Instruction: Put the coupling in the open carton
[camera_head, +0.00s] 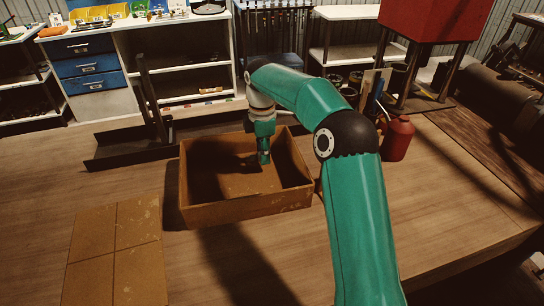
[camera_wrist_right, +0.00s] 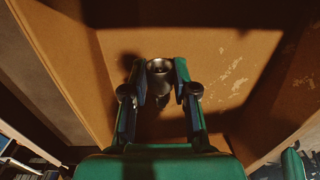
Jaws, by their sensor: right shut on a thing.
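The open carton (camera_head: 250,207) is a brown box without a lid on the wooden table, in the middle of the head view. My right gripper (camera_head: 264,158) reaches down into it from above. In the right wrist view the right gripper (camera_wrist_right: 160,75) is shut on the coupling (camera_wrist_right: 160,67), a dark metal piece with a round open end. The carton's floor (camera_wrist_right: 215,60) and walls surround it there. I cannot tell whether the coupling touches the floor. In the head view the coupling is hidden by the gripper. My left gripper is not in view.
A flat brown cardboard piece (camera_head: 115,255) lies at the front left of the table. A dark metal stand (camera_head: 130,155) is behind the carton on the left. A red bottle (camera_head: 398,138) and a tool holder stand to the right. The table's right part is clear.

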